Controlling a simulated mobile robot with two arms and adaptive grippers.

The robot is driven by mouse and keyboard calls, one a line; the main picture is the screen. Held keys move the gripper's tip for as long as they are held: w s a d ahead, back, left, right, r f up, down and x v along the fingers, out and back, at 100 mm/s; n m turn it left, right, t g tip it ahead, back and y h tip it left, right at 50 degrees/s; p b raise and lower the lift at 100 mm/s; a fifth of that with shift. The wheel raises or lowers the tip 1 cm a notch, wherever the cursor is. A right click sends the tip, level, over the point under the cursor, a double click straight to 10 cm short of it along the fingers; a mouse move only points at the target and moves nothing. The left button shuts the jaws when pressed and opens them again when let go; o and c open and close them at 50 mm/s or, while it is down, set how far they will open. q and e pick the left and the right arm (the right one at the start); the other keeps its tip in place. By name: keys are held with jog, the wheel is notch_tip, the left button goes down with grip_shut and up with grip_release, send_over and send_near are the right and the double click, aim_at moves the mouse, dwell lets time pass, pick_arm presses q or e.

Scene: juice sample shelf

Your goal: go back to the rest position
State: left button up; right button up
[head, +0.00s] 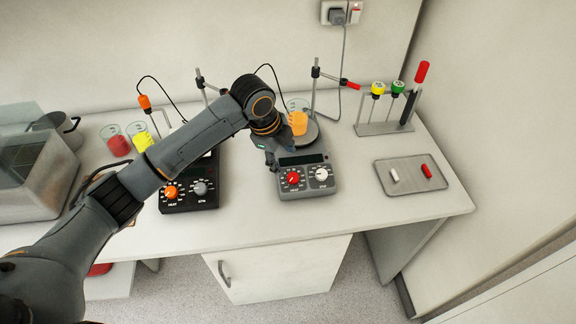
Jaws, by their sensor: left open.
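My left arm reaches in from the lower left across the bench. My left gripper (272,158) points down at the left side of the grey stirrer (307,178) with red and white knobs. It is open, and its fingers are small and partly hidden by the wrist. A beaker with orange liquid (298,122) shows just right of the gripper, over the stirrer's round plate. I cannot tell whether the gripper touches the beaker. My right gripper is not in view.
A black stirrer (190,196) stands left, partly behind my arm. Beakers of red liquid (118,145) and yellow liquid (140,137) stand further left. A grey tray (410,187) holds a white and a red stir bar. A rack (385,128) stands behind it. The bench front is clear.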

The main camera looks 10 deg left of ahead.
pick_arm(q)
jog(key=shift+v, duration=1.15)
jog(key=shift+d+f, duration=0.1)
